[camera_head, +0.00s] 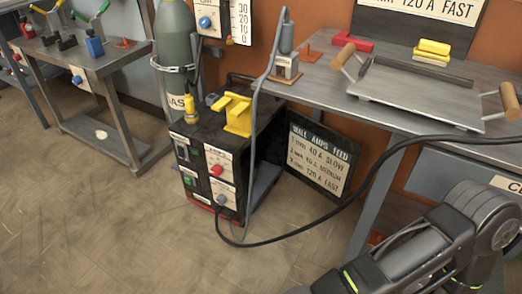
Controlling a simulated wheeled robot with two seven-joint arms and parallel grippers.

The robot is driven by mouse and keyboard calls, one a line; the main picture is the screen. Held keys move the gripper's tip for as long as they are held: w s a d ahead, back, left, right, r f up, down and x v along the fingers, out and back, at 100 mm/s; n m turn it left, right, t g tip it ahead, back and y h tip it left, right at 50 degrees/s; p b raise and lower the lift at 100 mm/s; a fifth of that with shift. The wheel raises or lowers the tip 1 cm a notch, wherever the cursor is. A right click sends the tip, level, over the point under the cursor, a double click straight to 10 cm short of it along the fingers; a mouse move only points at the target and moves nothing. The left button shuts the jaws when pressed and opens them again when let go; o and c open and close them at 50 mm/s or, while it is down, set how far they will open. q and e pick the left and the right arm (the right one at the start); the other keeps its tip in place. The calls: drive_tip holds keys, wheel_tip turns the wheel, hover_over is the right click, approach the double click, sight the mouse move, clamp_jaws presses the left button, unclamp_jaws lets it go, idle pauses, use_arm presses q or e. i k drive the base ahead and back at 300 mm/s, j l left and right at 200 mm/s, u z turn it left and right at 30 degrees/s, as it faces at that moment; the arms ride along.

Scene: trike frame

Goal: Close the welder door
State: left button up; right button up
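The welder (205,170) is a black box on the floor at the centre of the head view. My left arm is not in view.
A workbench (320,85) at the right carries a metal plate with wooden handles (507,100). A black cable (335,205) loops from the welder to the right. A gas cylinder (175,45) stands behind the welder. A sign (318,158) leans beside it. Floor in front is clear.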

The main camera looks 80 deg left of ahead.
sight(325, 159)
drive_tip(key=k, duration=0.45)
drive_tip(key=u, duration=2.8)
